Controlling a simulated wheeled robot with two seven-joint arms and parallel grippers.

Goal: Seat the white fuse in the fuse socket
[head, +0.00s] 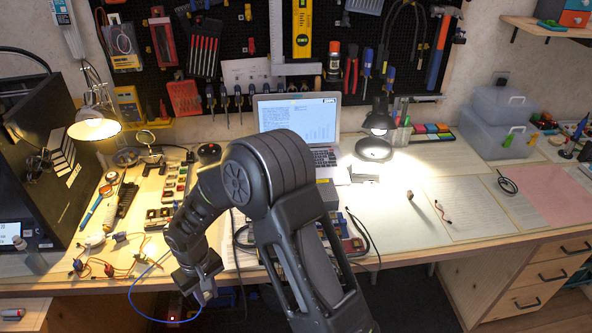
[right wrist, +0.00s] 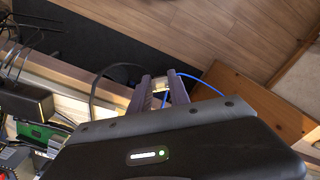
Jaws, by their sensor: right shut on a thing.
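My right gripper (head: 205,290) hangs at the front edge of the desk in the head view, left of the middle. Its fingers also show in the right wrist view (right wrist: 160,92), close together on a small pale piece (right wrist: 158,82) that looks like the white fuse. The fingers hide most of it. I cannot pick out the fuse socket for certain; several small modules (head: 160,215) lie on the desk left of my arm. My left gripper is not in view.
A blue wire (head: 133,292) loops below the desk edge beside my right gripper. Small wired parts (head: 108,266) lie on the left front of the desk. A laptop (head: 298,118) and lit lamp (head: 374,145) stand behind. Paper sheets (head: 465,205) cover the right side.

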